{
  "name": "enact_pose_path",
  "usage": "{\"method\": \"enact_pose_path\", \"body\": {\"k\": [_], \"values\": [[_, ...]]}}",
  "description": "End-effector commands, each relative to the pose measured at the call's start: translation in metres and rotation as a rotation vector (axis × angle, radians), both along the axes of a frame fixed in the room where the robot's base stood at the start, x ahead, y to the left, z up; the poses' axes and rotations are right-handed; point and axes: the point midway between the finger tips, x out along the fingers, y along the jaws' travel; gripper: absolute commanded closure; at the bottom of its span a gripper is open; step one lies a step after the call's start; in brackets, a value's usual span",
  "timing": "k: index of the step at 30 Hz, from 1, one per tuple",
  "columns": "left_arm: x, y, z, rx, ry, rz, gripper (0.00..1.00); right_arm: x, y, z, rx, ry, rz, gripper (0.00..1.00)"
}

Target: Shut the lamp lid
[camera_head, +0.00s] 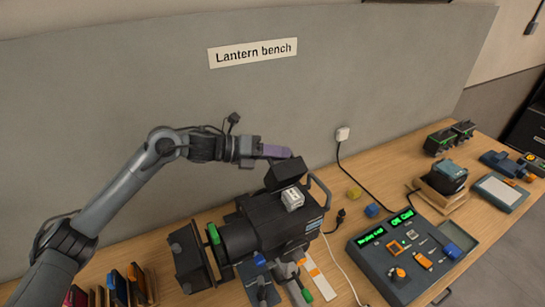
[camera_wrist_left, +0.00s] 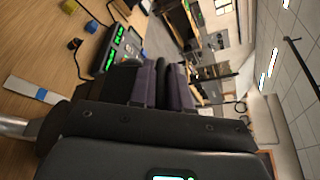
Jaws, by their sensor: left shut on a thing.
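The black lamp (camera_head: 268,222) lies on the bench, its front barrel pointing left. Its dark lid (camera_head: 285,174) stands raised and tilted at the top rear of the body. My left gripper (camera_head: 277,152), with purple fingers, reaches in from the left above the lamp and is shut on the lid's upper edge. In the left wrist view the purple fingers (camera_wrist_left: 165,85) are close together with a dark edge between them; the contact is partly hidden. My right gripper is not in view.
A handle (camera_head: 320,190) rises at the lamp's right end. A control console (camera_head: 405,255) with green displays stands to the right. Yellow and blue blocks (camera_head: 372,210) lie between. The grey panel (camera_head: 130,90) stands behind the bench.

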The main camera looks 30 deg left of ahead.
Motion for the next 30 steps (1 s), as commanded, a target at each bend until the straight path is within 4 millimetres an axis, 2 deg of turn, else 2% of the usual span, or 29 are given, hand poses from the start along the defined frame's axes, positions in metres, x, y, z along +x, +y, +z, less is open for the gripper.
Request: {"method": "enact_pose_path", "body": {"k": [13,30], "values": [[-0.024,-0.041,-0.002,0.371,-0.216,-0.004,1.00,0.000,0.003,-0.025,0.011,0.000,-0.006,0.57],[-0.048,-0.082,-0.025,0.794,-0.460,-0.002,1.00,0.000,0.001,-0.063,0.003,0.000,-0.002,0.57]]}}
